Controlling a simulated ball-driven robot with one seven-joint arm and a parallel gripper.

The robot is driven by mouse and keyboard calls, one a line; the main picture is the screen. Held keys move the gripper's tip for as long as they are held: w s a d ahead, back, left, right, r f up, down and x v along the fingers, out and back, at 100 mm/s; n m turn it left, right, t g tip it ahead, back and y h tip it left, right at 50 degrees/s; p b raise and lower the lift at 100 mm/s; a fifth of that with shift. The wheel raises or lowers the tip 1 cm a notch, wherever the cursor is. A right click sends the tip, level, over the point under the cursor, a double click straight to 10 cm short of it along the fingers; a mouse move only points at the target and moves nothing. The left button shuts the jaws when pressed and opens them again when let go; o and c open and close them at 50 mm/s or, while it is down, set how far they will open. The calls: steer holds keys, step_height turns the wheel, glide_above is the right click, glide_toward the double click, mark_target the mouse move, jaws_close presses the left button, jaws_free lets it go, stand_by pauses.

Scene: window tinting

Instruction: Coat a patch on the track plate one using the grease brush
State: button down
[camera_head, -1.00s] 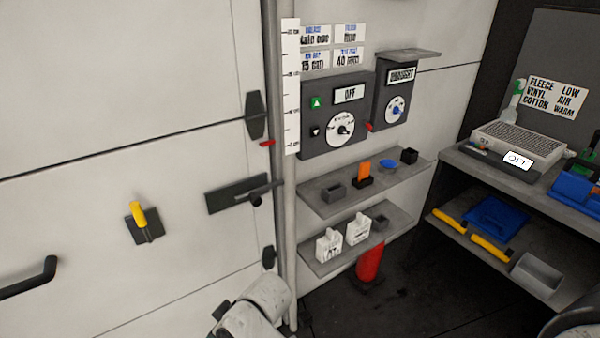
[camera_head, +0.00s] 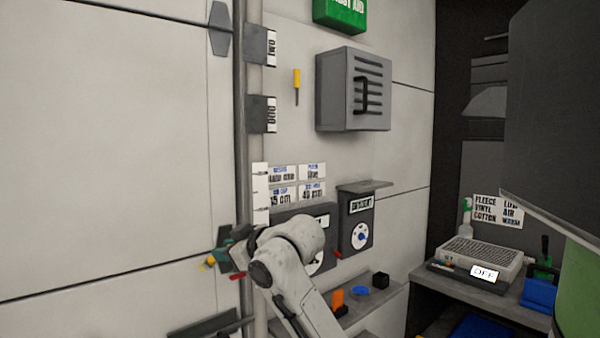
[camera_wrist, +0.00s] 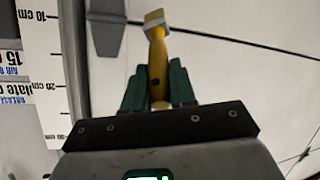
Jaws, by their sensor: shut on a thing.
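The track plate one (camera_head: 259,114) is a dark grey plate with a white end label reading "one", fixed beside the vertical rail, below a matching plate labelled "two" (camera_head: 260,46). My gripper (camera_head: 219,256) is well below plate one, slightly left of the rail and apart from the plate. In the wrist view my gripper (camera_wrist: 158,92) has its green fingers shut on the grease brush (camera_wrist: 157,58), which has a yellow handle and a pale tan tip pointing away. In the head view only a little yellow of the brush shows. Plate one is not clearly identifiable in the wrist view.
A ruler strip (camera_head: 261,195) and printed signs (camera_head: 298,182) are beside the rail. A vented grey box (camera_head: 354,90) and a yellow-handled tool (camera_head: 297,86) are on the wall right of the plates. A shelf (camera_head: 385,299) juts out below.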

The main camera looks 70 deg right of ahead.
steer(key=s+d+r+n+t+h, duration=0.1)
steer(key=s+r+t, duration=0.1)
steer(key=s+r, duration=0.5)
steer(key=s+r+n+t+h+b, duration=0.15)
steer(key=s+r, duration=0.25)
steer(key=r, duration=0.8)
steer(key=s+d+r+t+h, duration=0.1)
steer(key=s+r+t, duration=0.1)
steer(key=s+r, duration=0.5)
steer(key=x, duration=0.7)
steer(key=shift+w+r+p, duration=0.15)
steer(key=shift+w+p, duration=0.2)
steer(key=shift+p, duration=0.05)
steer(key=shift+w+d, duration=0.5)
steer(key=shift+w, duration=0.3)
steer(key=shift+s, duration=0.1)
